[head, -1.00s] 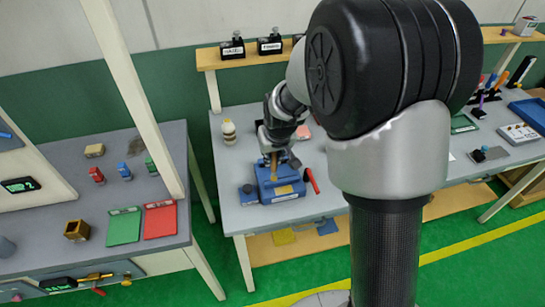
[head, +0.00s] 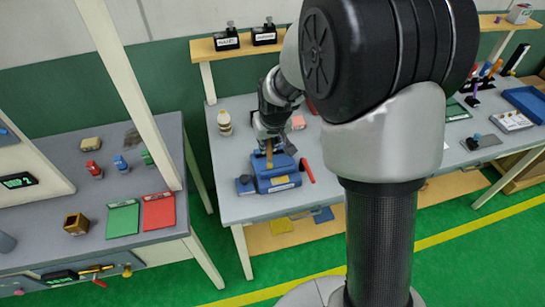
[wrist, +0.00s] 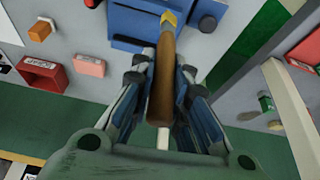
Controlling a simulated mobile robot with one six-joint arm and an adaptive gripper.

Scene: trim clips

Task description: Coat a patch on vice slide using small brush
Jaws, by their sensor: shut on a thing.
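A blue vice (head: 262,184) stands on the grey bench near its front left. It also shows at the top of the wrist view (wrist: 131,27). My gripper (head: 269,143) is above the vice, shut on the small brush. The brush's brown handle (wrist: 161,80) lies between my fingers, and its yellow end (wrist: 169,18) points at the vice. In the head view the brush (head: 269,157) hangs down over the vice's top. I cannot tell whether its tip touches the vice. No coated patch can be made out.
A red-handled thing (head: 307,171) lies right of the vice. A slanted post (head: 140,95) rises from the left bench.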

